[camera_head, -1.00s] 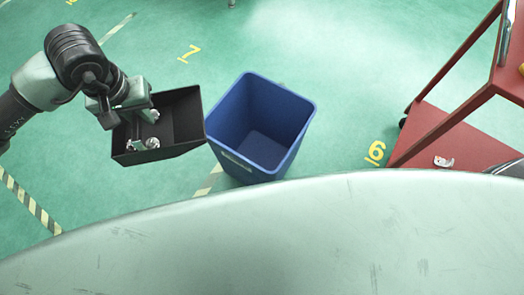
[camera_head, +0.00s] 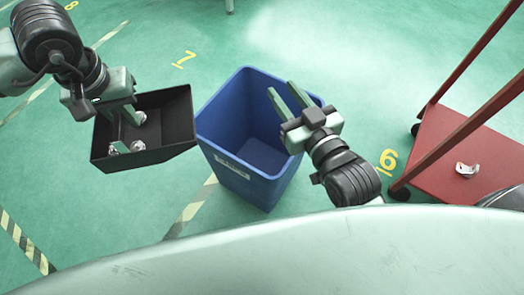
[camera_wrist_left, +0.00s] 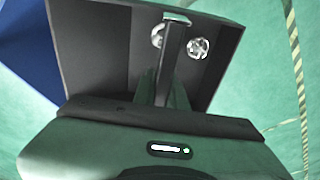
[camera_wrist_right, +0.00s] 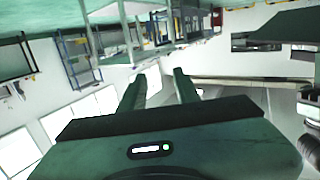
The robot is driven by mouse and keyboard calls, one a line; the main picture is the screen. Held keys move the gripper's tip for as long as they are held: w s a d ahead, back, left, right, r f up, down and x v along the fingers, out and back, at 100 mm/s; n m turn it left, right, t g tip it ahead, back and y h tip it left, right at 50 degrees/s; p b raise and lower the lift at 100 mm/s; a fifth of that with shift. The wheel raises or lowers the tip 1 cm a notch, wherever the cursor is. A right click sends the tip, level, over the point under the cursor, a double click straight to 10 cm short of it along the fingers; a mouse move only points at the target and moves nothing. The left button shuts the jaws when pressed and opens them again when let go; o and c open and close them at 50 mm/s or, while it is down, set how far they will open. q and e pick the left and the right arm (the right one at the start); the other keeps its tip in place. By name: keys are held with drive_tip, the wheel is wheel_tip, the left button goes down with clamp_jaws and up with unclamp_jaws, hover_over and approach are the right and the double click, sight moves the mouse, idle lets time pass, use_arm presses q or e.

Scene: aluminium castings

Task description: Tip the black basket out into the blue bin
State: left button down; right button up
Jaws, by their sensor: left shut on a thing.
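The black basket (camera_head: 165,117) is held in the air just left of the blue bin in the head view, with shiny metal castings (camera_head: 137,146) inside. My left gripper (camera_head: 128,112) is shut on the basket's wall; in the left wrist view its finger (camera_wrist_left: 170,60) shows inside the basket (camera_wrist_left: 95,50). The blue bin (camera_head: 232,170) stands upright on the floor and its visible inside looks empty. My right gripper (camera_head: 284,100) is open and empty, over the bin's right side in the head view. The bin shows at the left edge of the left wrist view (camera_wrist_left: 25,60).
A red cart (camera_head: 450,150) stands at the right, with a small metal part (camera_head: 466,169) on its lower shelf. The green floor around the bin is mostly clear, with striped tape and yellow numbers.

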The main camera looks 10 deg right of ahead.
wheel_tip(320, 180, up, 6)
drive_tip(key=t+y, duration=0.1)
drive_tip(key=t, duration=0.1)
drive_tip(key=shift+a+t, duration=0.4)
drive_tip(key=shift+r, duration=0.1)
